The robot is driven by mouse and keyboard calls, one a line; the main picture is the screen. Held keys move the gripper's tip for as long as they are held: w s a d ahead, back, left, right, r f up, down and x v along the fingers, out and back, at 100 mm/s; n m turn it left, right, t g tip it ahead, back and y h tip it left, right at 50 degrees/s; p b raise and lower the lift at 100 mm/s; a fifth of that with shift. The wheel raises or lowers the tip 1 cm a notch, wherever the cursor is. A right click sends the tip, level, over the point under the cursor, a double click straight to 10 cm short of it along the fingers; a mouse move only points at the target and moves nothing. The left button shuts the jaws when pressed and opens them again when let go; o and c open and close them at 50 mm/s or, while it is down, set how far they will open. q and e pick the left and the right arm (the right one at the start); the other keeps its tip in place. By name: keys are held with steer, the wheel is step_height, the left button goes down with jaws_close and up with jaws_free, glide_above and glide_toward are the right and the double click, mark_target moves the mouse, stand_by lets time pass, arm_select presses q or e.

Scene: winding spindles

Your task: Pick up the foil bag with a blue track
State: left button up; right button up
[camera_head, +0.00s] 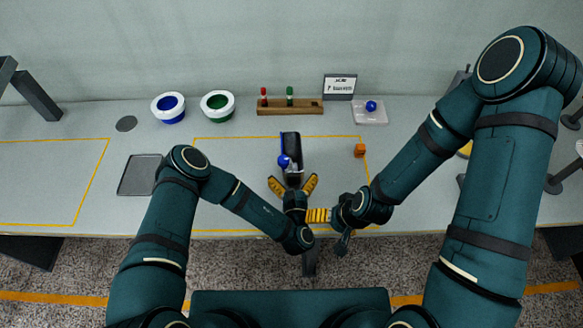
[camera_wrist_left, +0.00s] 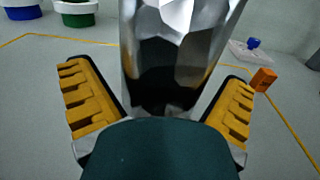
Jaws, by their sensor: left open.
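The foil bag (camera_head: 292,145) stands inside the yellow outline near the middle of the table, dark on top with a silvery side. A blue patch (camera_head: 284,161) shows at its near left side; I cannot tell if it is the track. In the left wrist view the crinkled silver bag (camera_wrist_left: 180,45) rises close in front, dark in its lower part. My left gripper (camera_head: 293,184) is open at the bag's near end, with its yellow fingers (camera_wrist_left: 155,78) spread on both sides. My right gripper (camera_head: 318,215) is beside the left wrist, seen edge-on, its opening unclear.
Two white-rimmed bowls, blue (camera_head: 168,107) and green (camera_head: 217,105), stand at the back left. A wooden rack (camera_head: 290,107) with red and green pieces, a sign (camera_head: 340,87) and a clear tray (camera_head: 370,117) with a blue ball are behind. An orange block (camera_head: 360,150) sits right; a grey tray (camera_head: 139,175) left.

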arm_select(q)
steer(key=c, duration=1.3)
steer(key=shift+r, duration=0.15)
